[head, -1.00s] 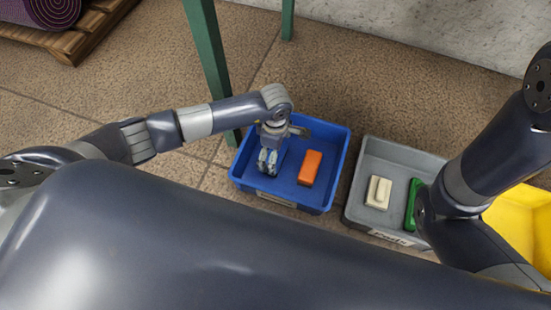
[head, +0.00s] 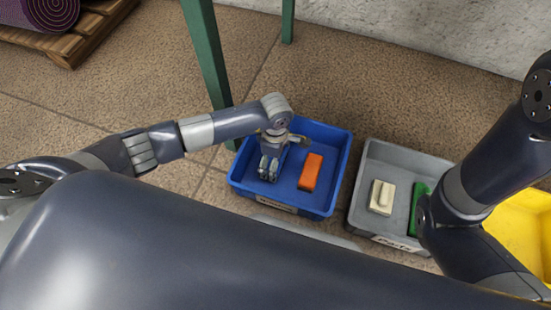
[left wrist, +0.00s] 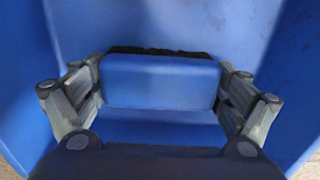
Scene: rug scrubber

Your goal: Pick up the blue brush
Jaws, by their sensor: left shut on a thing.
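The blue brush (left wrist: 160,82) shows in the left wrist view as a blue block with a dark bristle edge along its far side. It is between the two fingers of my left gripper (left wrist: 160,100), which is shut on it. In the head view my left gripper (head: 270,167) points down inside the blue bin (head: 318,208), at its left part, and mostly hides the brush. I cannot tell whether the brush touches the bin floor. My right arm is at the right in the head view, but its gripper is out of view.
An orange brush (head: 310,172) lies in the blue bin, right of my left gripper. A grey bin (head: 405,156) beside it holds a cream brush (head: 381,197) and a green one (head: 418,207). A yellow bin (head: 520,225) is farther right. A green table leg (head: 207,60) stands close behind the blue bin.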

